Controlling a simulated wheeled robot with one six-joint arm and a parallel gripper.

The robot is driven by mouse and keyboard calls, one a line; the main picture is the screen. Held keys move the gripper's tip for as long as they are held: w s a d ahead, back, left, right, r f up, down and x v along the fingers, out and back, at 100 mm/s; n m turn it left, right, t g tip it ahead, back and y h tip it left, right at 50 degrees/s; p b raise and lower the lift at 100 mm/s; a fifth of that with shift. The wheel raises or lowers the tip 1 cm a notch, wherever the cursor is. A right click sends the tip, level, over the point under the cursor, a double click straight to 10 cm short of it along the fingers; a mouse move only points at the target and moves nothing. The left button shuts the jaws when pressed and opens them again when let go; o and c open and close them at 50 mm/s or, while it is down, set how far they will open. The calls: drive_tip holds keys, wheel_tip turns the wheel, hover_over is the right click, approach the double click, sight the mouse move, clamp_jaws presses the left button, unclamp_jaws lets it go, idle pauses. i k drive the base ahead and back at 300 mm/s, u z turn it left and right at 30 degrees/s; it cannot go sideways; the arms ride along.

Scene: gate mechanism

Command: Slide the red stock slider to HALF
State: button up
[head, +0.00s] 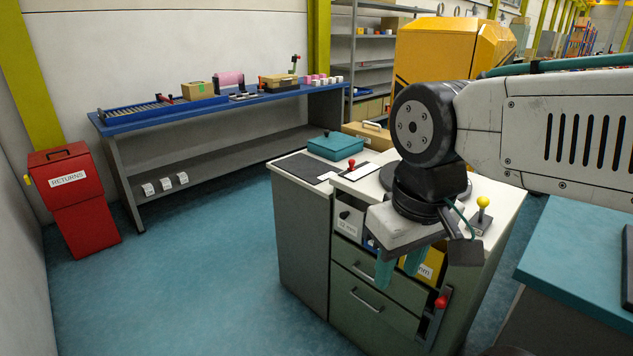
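A red handle (443,298) sits on an upright track (432,325) at the right front of the grey-green cabinet (350,310). It looks like the red stock slider; any position marks are too small to read. A second red knob (351,163) stands on the cabinet top. My gripper (400,268) points down in front of the cabinet's upper section, to the left of and a little above the red handle, apart from it. Its two teal fingers look spread with nothing between them. The arm and wrist hide part of the cabinet top and upper front.
A yellow-knobbed lever (483,204) stands on the cabinet top at the right. A teal box (335,146) sits at its back. A yellow bin (436,262) is behind my gripper. A teal-topped bench (585,262) is at the right. The floor (200,280) at left is clear.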

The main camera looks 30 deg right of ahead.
sight(351, 161)
drive_tip(key=u, duration=0.05)
drive_tip(key=k, duration=0.4)
drive_tip(key=u, duration=0.65)
drive_tip(key=i, duration=0.95)
drive_tip(key=z, duration=0.7)
drive_tip(key=i, duration=0.85)
drive_tip(key=z, duration=0.65)
